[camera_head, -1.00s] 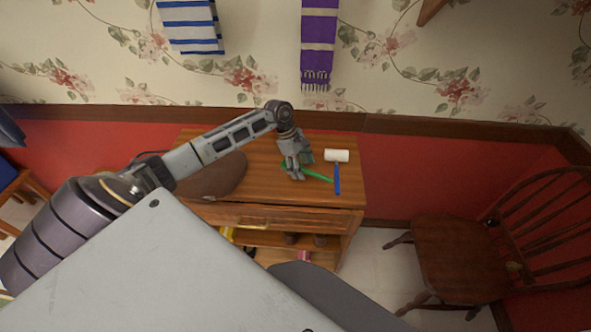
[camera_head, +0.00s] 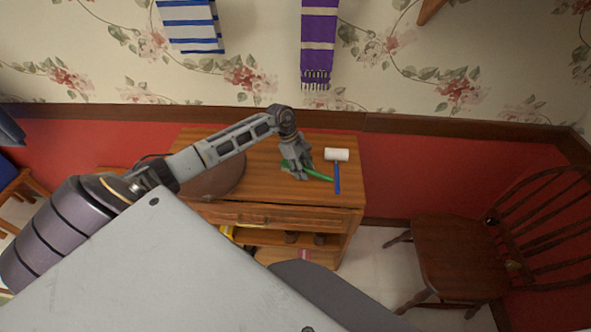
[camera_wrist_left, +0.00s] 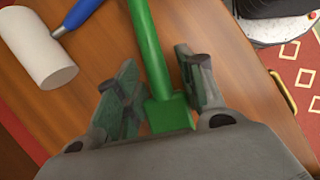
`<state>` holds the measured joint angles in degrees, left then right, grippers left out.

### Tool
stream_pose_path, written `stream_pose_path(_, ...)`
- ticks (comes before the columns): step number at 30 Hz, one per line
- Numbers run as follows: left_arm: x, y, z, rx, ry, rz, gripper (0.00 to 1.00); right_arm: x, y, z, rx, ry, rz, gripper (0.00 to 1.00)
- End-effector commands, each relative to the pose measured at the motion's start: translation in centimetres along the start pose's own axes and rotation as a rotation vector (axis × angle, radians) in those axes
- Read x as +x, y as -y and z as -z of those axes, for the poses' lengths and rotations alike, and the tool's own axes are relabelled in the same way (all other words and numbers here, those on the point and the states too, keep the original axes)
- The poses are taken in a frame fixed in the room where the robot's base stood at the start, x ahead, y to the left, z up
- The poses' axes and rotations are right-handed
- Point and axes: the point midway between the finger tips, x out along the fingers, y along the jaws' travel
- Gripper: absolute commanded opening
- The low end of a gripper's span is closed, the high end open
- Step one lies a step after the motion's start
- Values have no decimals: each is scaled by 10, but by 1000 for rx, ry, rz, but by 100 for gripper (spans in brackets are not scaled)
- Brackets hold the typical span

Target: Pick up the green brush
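The green brush (camera_head: 319,176) lies on top of the wooden cabinet, partly hidden by my left gripper (camera_head: 297,170). In the left wrist view the green brush (camera_wrist_left: 149,50) runs from the top of the picture down between the two fingers of my left gripper (camera_wrist_left: 160,90). The fingers are apart, one on each side of the brush, with a gap visible on the right side. Part of the brush's lower end is hidden behind the gripper body. My right gripper is not in view.
A roller with a white head (camera_head: 337,155) and blue handle (camera_head: 337,180) lies just right of the brush. A brown round object (camera_head: 215,180) sits on the cabinet's left part. The cabinet (camera_head: 265,190) stands against the wall; a wooden chair (camera_head: 450,250) stands to the right.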

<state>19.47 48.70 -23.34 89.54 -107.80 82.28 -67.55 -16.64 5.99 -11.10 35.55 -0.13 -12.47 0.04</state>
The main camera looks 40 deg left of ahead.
Motion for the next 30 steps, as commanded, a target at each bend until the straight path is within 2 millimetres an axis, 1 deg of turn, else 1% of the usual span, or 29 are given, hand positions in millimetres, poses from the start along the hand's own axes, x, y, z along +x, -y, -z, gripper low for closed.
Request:
stream_pose_path(1, 0, 0, 0, 0, 0, 0, 24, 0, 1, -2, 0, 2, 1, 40)
stream_pose_path(4, 0, 0, 0, 0, 0, 0, 12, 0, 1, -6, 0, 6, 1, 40)
stream_pose_path(5, 0, 0, 0, 0, 0, -1, 10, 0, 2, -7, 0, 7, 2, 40)
stream_pose_path(6, -1, 0, 0, 0, 0, -1, 5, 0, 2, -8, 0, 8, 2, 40)
stream_pose_path(13, -2, -1, 0, 1, 0, -2, 5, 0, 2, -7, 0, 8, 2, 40)
stream_pose_path(17, -7, -1, -3, 1, 1, -3, 5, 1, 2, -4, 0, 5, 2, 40)
stream_pose_path(23, -25, -1, -10, 2, -2, -3, 5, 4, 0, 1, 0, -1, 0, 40)
stream_pose_path(30, -58, -1, -24, 2, -1, -4, 5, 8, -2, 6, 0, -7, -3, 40)
